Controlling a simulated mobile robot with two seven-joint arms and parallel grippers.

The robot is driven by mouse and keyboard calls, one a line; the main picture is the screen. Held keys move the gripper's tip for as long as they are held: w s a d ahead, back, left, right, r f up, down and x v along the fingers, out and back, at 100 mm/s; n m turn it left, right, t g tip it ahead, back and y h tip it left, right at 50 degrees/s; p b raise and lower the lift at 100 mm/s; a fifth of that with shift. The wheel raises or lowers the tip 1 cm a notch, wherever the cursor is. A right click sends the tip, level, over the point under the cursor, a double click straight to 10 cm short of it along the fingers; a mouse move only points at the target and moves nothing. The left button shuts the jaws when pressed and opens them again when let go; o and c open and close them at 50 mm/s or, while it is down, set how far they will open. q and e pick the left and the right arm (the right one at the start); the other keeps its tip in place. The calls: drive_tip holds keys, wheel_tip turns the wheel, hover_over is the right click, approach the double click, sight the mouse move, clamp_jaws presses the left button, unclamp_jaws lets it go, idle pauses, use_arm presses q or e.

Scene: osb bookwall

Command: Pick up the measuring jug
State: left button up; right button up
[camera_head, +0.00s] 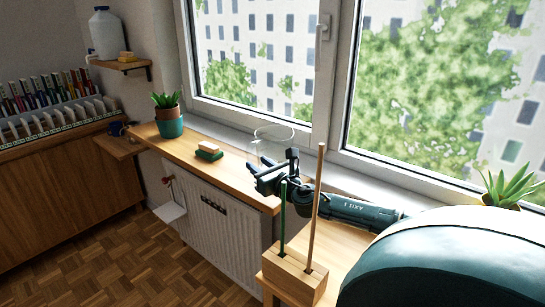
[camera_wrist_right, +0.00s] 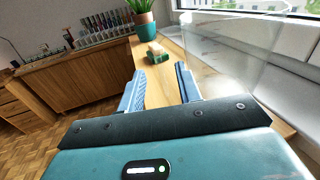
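The measuring jug (camera_head: 272,135) is clear and see-through, on the wooden shelf by the window. In the head view its rim shows above my right gripper (camera_head: 268,172), which hides its lower part. In the right wrist view the jug (camera_wrist_right: 232,45) is large and close at the upper right, beyond the right-hand finger and outside the gap. My right gripper (camera_wrist_right: 160,88) is open, with nothing between its fingers. Whether it touches the jug I cannot tell. My left gripper is not in view.
A sponge (camera_head: 209,152) and a potted plant (camera_head: 169,118) stand farther left on the shelf. A wooden block (camera_head: 295,277) with two upright sticks stands in front of my right arm. The window (camera_head: 260,60) is behind. Bare shelf lies between sponge and gripper.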

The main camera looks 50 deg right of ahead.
sight(251, 158)
drive_tip(key=shift+w+d+r+p, duration=0.1)
drive_tip(key=shift+w+d+p, duration=0.15)
drive_tip(key=shift+w, duration=1.15)
drive_tip(key=shift+w+d+p, duration=0.1)
drive_tip(key=shift+w+d, duration=0.1)
drive_tip(key=shift+w, duration=1.15)
drive_tip(key=shift+c, duration=0.4)
clamp_jaws()
